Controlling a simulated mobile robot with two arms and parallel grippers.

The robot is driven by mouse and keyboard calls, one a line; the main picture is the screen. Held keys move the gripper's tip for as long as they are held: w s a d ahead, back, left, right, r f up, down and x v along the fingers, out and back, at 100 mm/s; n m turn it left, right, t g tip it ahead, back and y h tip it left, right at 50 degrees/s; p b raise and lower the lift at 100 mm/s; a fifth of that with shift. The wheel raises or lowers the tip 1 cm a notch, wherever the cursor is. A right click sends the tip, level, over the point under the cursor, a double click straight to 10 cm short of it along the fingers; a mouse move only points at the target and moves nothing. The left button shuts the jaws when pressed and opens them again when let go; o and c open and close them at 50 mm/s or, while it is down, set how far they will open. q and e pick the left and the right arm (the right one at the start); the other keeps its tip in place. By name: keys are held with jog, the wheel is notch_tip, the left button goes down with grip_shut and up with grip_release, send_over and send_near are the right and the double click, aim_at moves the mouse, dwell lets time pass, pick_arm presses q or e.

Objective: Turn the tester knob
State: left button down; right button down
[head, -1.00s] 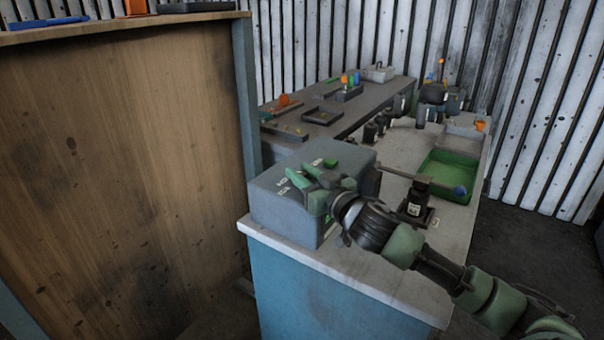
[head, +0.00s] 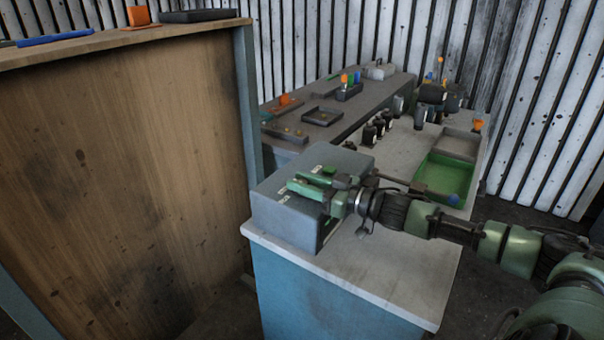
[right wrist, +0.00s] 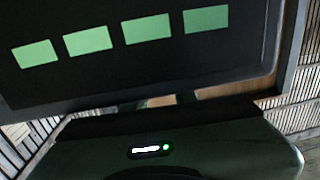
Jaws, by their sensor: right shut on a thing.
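The tester is a grey box (head: 285,228) at the near end of the bench, with pale and green labels on its top. My right gripper (head: 297,181), with green fingers, lies low over the top of the tester in the head view, its arm coming in from the right. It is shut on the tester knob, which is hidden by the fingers. In the right wrist view a dark tester face (right wrist: 120,70) with several green labels fills the top, above my dark green gripper body. My left gripper is not in view.
A green tray (head: 445,180) and dark cylindrical parts (head: 372,133) stand further back on the bench. A second bench (head: 340,120) with small trays is behind. A tall wooden panel (head: 120,180) blocks the left. The bench's front right top is bare.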

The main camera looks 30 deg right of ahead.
jog(key=shift+w+d+r+n+g+y, duration=0.1)
jog(key=shift+r+n+g+y, duration=0.1)
jog(key=shift+n+g+y, duration=0.45)
jog(key=shift+f+n+g+y+p, duration=0.15)
jog(key=shift+n+g+y+p, duration=0.3)
jog(key=shift+n+g+y, duration=0.8)
jog(key=shift+y, duration=0.5)
jog(key=c, duration=1.1)
grip_release()
jog(key=shift+f, duration=0.1)
